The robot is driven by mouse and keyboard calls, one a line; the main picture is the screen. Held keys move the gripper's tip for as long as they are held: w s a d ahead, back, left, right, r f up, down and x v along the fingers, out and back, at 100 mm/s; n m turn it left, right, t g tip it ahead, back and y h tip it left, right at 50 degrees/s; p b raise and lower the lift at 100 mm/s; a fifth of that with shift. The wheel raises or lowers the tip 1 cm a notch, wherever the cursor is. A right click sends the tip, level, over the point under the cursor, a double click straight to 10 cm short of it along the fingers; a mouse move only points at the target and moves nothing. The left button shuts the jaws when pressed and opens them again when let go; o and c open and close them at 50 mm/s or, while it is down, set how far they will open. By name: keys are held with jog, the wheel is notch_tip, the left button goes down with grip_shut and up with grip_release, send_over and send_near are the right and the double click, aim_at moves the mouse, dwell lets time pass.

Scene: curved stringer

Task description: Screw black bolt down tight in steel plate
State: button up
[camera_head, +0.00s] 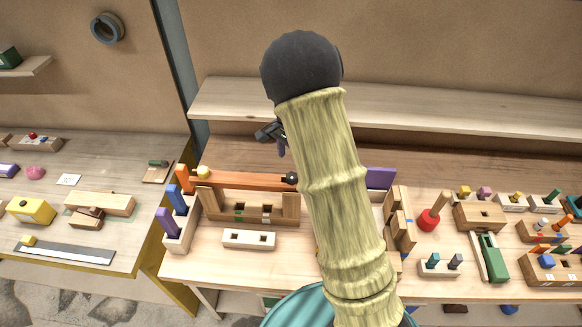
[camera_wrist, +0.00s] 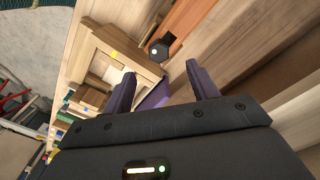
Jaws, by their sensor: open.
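A black bolt head (camera_head: 291,178) sits at the right end of an orange bar (camera_head: 245,180), beside my arm. In the wrist view the black bolt (camera_wrist: 158,48) has a faceted head with a pale dot and shows beyond the fingertips, apart from them. My gripper (camera_wrist: 161,70) is open, with two purple fingers spread and nothing between them. In the head view my gripper (camera_head: 281,149) is above and behind the bar, mostly hidden by my arm. I cannot clearly make out a steel plate under the bolt; its shank is hidden.
A wooden frame (camera_head: 292,206) stands beneath the bar. A yellow ball (camera_head: 203,172) sits near the bar's left end. A wooden shelf (camera_head: 430,110) runs along the back.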

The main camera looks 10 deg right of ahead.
jog(key=shift+r, duration=1.9)
jog(key=s+f+n+t+b, duration=0.1)
jog(key=s+f+n+b, duration=0.1)
jog(key=s+n, duration=0.2)
jog(key=s+f+n+t+b, duration=0.1)
jog(key=s+f+n+b, duration=0.1)
jog(key=s, duration=0.8)
jog(key=s+f+n+b, duration=0.1)
jog(key=s+n+b, duration=0.3)
jog(key=s, duration=0.3)
jog(key=shift+s+d+f+n+t, duration=0.2)
jog(key=shift+f+n+t, duration=0.2)
jog(key=shift+n, duration=0.4)
